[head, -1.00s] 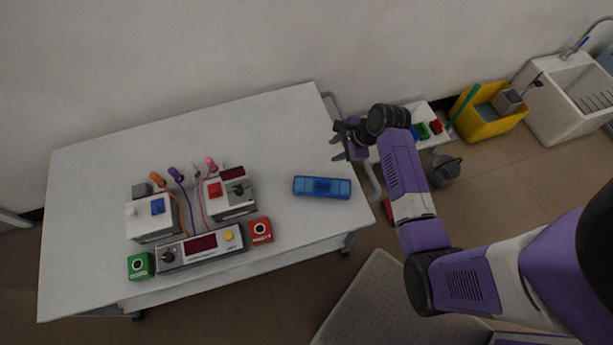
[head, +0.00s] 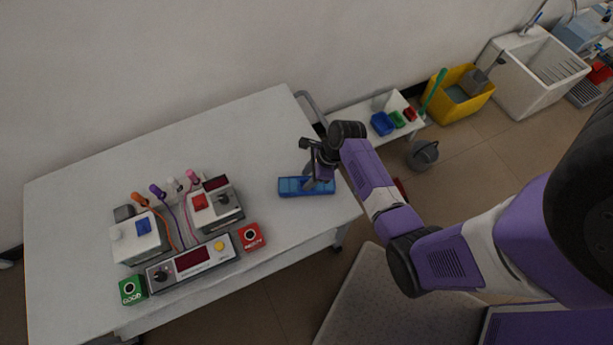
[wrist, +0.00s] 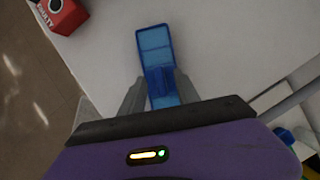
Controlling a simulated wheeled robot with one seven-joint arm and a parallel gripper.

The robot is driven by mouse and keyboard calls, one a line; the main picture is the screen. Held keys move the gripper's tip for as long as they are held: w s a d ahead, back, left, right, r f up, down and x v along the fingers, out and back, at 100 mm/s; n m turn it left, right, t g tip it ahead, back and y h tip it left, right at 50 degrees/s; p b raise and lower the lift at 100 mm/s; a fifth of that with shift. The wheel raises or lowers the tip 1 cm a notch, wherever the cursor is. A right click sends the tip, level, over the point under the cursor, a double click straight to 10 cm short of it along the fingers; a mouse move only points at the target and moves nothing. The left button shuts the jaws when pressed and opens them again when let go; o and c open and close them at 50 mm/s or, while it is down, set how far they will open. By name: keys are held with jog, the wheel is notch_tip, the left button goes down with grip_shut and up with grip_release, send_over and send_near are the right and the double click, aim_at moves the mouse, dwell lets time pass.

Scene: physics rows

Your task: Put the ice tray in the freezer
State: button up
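A blue tray (head: 292,187), long and shallow with a raised middle part, lies on the white table near its right edge. My gripper (head: 312,172) is over the tray's right half in the head view and partly hides it. In the wrist view the tray (wrist: 154,40) runs away from me, and its raised middle is between the fingertips of my gripper (wrist: 157,82). The fingers are apart, with a small gap visible on each side of the raised part. No freezer is recognisable in view.
On the white table (head: 215,130) stand a red box (head: 251,237), a green box (head: 131,290) and instruments with coloured cables (head: 190,262). The table's back is clear.

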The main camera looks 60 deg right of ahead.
jog(key=shift+w+a+f, duration=0.15)
jog(key=shift+w+f, duration=0.1)
jog(key=shift+f, duration=0.4)
grip_shut()
dwell(0.9)
